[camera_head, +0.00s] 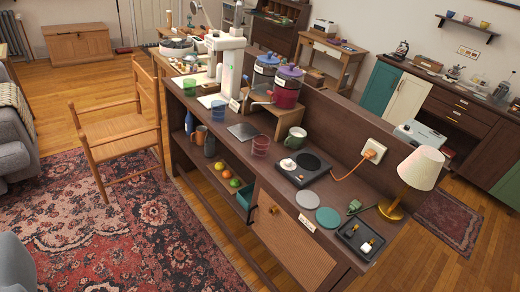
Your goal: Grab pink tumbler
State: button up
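A see-through pink tumbler (261,146) stands upright on the dark wooden counter (215,118), near its front edge and left of a green mug (294,138). A dark grey square plate (242,131) lies just left of the tumbler. A see-through green tumbler (189,88) stands at the far left end of the counter. My gripper is not in view, and nothing is seen touching the pink tumbler.
A black hotplate (301,168) and a lamp (421,169) are to the right. A wooden chair (117,128) stands left. The patterned rug (125,225) in front is mostly clear.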

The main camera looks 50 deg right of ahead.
aim_at(260, 148)
jog(key=z, duration=0.7)
jog(key=i, duration=1.15)
jog(key=z, duration=1)
jog(key=i, duration=0.35)
jog(key=z, duration=0.05)
